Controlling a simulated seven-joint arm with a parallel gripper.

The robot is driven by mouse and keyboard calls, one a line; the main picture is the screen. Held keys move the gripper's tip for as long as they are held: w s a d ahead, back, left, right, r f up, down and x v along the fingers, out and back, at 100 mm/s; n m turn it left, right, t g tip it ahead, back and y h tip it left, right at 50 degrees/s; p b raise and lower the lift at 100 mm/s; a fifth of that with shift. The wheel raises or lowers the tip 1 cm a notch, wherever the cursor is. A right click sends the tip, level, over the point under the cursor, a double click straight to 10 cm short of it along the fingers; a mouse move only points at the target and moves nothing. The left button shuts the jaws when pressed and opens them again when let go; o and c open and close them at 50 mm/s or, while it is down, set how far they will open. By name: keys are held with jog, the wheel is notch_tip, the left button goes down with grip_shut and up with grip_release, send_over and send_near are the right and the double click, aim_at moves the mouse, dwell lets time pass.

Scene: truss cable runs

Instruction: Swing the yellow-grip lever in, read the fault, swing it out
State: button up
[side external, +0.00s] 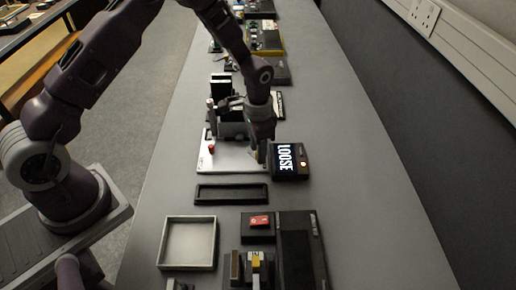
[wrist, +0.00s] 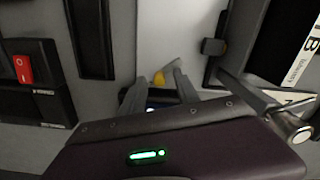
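The fault display (side external: 290,160) is a small dark box that reads "LOOSE" in white letters, with an orange light lit below the word. It stands at the right edge of a white plate (side external: 222,164). My gripper (side external: 259,152) is low over the plate's right side, beside the display. In the wrist view, a small yellow grip (wrist: 159,78) shows near the tips of my gripper (wrist: 158,82). The two fingers are apart, with the yellow piece between them; contact is unclear. The rest of the lever is hidden by my gripper.
A black tray (side external: 232,193), an empty grey tray (side external: 189,243) and a black box with a red switch (side external: 259,221) lie in front. A yellow-topped part (side external: 256,262) stands nearer. A red knob (side external: 211,148) and black upright parts (side external: 222,92) are left and behind.

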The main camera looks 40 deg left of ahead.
notch_tip(320, 180, up, 7)
jog(key=shift+r, duration=0.1)
dwell(0.3)
jog(key=shift+r, duration=0.2)
jog(key=s+a+r+n+t, duration=0.1)
jog(key=s+r+t, duration=0.1)
jog(key=s+r, duration=0.55)
jog(key=s+a+r+n+t, duration=0.15)
jog(key=s+r, duration=0.25)
jog(key=r, duration=0.7)
jog(key=s+r+n+t, duration=0.2)
jog(key=s+r+n, duration=0.1)
jog(key=s, duration=1.2)
jog(key=shift+s+d+r, duration=0.2)
jog(key=shift+d+r, duration=0.1)
jog(key=shift+r, duration=0.15)
